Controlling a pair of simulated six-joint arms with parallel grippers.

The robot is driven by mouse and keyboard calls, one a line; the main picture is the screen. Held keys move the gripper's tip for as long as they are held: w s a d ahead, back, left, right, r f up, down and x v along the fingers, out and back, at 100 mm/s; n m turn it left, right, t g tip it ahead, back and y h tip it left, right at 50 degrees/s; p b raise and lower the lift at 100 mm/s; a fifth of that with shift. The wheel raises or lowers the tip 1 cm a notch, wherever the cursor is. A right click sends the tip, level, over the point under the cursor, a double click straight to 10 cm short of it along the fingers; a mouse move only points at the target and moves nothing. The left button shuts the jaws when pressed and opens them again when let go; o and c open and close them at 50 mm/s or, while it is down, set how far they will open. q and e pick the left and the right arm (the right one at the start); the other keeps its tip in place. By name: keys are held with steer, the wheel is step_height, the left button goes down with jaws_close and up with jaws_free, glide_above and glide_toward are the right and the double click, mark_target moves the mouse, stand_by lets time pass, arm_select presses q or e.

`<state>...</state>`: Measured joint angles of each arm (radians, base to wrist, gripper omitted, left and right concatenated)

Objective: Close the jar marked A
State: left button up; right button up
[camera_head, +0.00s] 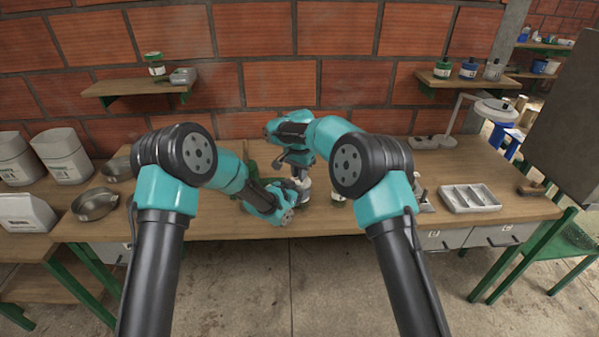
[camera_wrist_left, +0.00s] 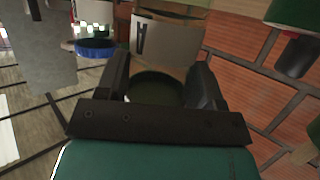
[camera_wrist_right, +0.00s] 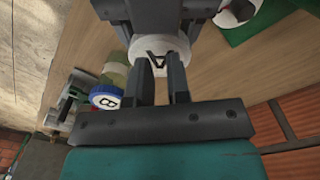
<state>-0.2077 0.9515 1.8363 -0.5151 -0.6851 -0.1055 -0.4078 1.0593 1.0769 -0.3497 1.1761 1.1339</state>
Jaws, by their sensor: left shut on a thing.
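The jar marked A (camera_wrist_left: 178,42) shows its white label with a black letter in the left wrist view. My left gripper (camera_wrist_left: 158,80) is shut on this jar, with one finger on each side. A pale round lid bearing an A (camera_wrist_right: 157,58) shows in the right wrist view. My right gripper (camera_wrist_right: 160,66) points at this lid from above, its fingers apart with a narrow gap. I cannot tell whether they touch the lid, or how it sits on the jar. In the head view the jar (camera_head: 303,188) is mostly hidden between my two hands.
A jar with a blue lid marked B (camera_wrist_right: 105,97) stands close by. A white compartment tray (camera_head: 470,198) lies on the right of the wooden table. A metal bowl (camera_head: 95,204) and white containers (camera_head: 62,155) are at the left. Small jars stand on the wall shelf (camera_head: 468,83).

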arm_select(q)
steer(key=shift+r, duration=0.1)
arm_select(e)
steer(key=shift+f, duration=0.85)
steer(key=shift+r, duration=2.05)
arm_select(q)
steer(key=o, duration=1.4)
steer(key=shift+c, duration=0.2)
